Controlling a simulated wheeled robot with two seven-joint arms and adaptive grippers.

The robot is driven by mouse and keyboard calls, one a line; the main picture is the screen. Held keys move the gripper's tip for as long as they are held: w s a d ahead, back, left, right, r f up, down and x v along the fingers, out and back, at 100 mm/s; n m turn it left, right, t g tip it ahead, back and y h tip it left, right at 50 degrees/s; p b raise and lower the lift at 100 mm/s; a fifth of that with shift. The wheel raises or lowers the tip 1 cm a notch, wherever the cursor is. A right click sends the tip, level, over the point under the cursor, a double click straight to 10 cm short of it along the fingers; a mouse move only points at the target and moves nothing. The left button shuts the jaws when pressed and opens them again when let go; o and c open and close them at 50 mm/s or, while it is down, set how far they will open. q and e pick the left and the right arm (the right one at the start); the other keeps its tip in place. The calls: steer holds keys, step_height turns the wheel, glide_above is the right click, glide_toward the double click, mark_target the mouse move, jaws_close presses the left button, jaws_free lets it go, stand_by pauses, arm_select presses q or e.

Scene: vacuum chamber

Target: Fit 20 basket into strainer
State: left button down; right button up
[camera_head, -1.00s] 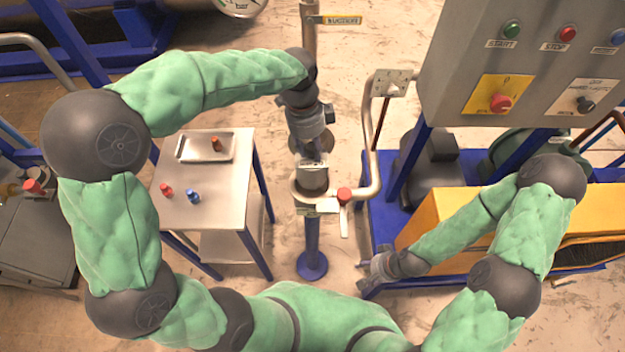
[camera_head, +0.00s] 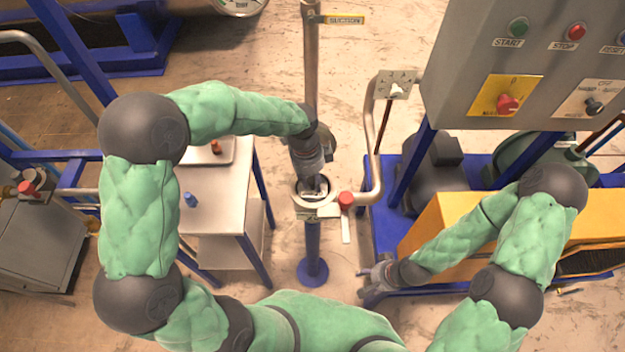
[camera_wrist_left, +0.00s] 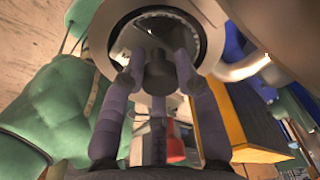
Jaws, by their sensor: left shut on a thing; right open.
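The strainer (camera_head: 299,203) is a round, open-topped metal housing on a blue post, joined to a curved pipe. My left gripper (camera_head: 312,184) points down over its mouth and is shut on the basket. In the head view the basket is mostly hidden by the gripper and the strainer rim. In the left wrist view, my left gripper's fingers (camera_wrist_left: 158,68) close around a dark round knob (camera_wrist_left: 158,76), with a pale ring, the strainer rim (camera_wrist_left: 213,38), around it. How deep the basket sits I cannot tell. My right gripper (camera_head: 368,279) is open and empty, low at the right.
A red-knobbed valve (camera_head: 346,198) sits beside the strainer. A steel table (camera_head: 222,205) at the left holds a blue fitting (camera_head: 191,199) and a tray with a brown fitting (camera_head: 215,147). A control box (camera_head: 535,70) and yellow guard (camera_head: 440,225) stand at the right.

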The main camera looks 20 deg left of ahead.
arm_select(q)
steer(key=shift+f, duration=0.1)
steer(key=c, duration=0.9)
jaws_free()
steer(key=r, duration=0.4)
steer(key=a+r+p, duration=0.1)
steer(key=r, duration=0.3)
steer(key=r+p, duration=0.1)
steer(key=r, duration=0.3)
steer(key=shift+a+r, duration=0.1)
steer(key=shift+a, duration=0.15)
